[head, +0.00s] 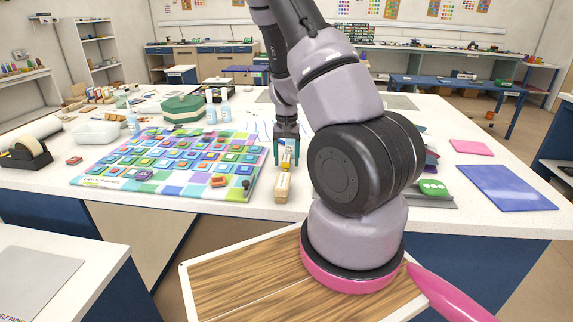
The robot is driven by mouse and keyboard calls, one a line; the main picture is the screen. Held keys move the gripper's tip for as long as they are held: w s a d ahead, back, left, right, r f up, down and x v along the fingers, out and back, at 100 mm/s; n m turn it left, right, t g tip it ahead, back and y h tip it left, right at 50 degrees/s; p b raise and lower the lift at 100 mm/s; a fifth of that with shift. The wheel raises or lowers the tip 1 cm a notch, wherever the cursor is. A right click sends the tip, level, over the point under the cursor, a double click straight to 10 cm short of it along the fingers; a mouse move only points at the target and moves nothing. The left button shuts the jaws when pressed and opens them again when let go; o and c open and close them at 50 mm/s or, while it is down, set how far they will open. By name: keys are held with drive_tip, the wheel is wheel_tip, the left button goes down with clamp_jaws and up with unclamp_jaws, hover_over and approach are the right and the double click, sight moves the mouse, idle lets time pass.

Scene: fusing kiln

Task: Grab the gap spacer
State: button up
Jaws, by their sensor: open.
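My gripper (286,163) points down over the white worktable, right of the colourful tile panel. Its two teal fingers are open and stand apart. A small yellow and wood-coloured piece (287,159) shows between the fingers; I cannot tell whether they touch it. A pale wooden block (283,187) with a light label lies just in front of the fingers, towards me. Either piece may be the gap spacer; the view is too small to tell which.
The tile panel (100,181) lies left of my gripper. Bottles (225,108), a green box (183,107) and a tape dispenser (27,153) stand further left. A green block (433,187) and a blue sheet (505,187) lie right. My arm hides part of the table.

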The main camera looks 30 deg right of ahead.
clamp_jaws()
